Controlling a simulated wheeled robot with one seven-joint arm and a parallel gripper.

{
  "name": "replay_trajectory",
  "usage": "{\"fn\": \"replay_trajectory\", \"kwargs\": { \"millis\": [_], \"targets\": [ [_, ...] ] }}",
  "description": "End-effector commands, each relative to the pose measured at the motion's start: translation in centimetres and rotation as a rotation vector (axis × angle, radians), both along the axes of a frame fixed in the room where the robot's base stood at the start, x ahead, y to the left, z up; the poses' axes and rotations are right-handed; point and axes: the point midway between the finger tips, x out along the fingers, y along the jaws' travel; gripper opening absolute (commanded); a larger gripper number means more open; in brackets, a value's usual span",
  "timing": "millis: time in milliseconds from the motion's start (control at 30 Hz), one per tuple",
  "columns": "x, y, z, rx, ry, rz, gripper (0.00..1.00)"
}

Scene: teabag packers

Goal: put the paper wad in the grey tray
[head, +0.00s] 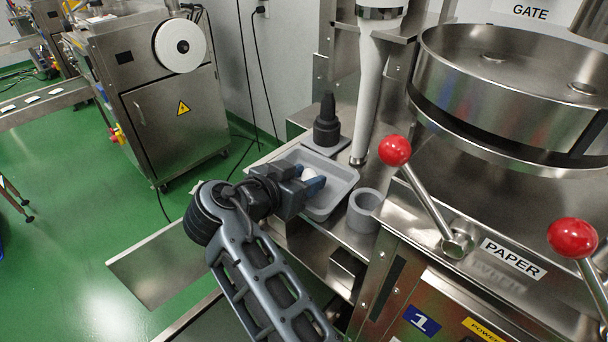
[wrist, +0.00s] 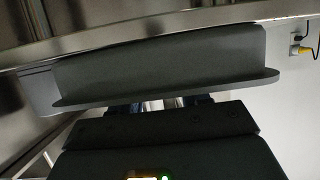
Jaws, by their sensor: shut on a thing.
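My gripper (head: 311,179) is shut on a small white paper wad (head: 308,173), which shows between the blue fingertips in the head view. The gripper and wad appear over the left part of the grey tray (head: 343,181); their exact height above its floor is hard to tell. In the wrist view the grey tray (wrist: 160,68) fills the middle, seen edge-on with its rim close to the fingers. A pale bit of the wad (wrist: 166,103) shows between the fingers there, and the rest is hidden.
A black stamp-like tool (head: 327,127) stands on a grey base behind the tray. A grey round cup (head: 364,208) stands to the tray's right. A white tube (head: 370,90) comes down behind. Red-knobbed levers (head: 395,150) and a steel bowl (head: 510,90) are at right.

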Motion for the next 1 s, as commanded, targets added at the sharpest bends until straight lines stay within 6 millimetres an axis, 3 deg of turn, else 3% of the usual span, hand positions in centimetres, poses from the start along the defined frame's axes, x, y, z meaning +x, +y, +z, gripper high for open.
{"fn": "replay_trajectory", "kwargs": {
  "millis": [333, 367, 600, 1000],
  "targets": [
    [0.02, 0.02, -0.38, 0.001, -0.002, 0.001, 0.18],
    [0.03, 0.02, -0.2, 0.001, -0.002, 0.001, 0.49],
    [0.02, 0.02, -0.17, 0.001, -0.002, 0.001, 0.71],
    [-0.52, 0.48, 0.31, 0.001, -0.003, 0.003, 0.71]
  ]
}}
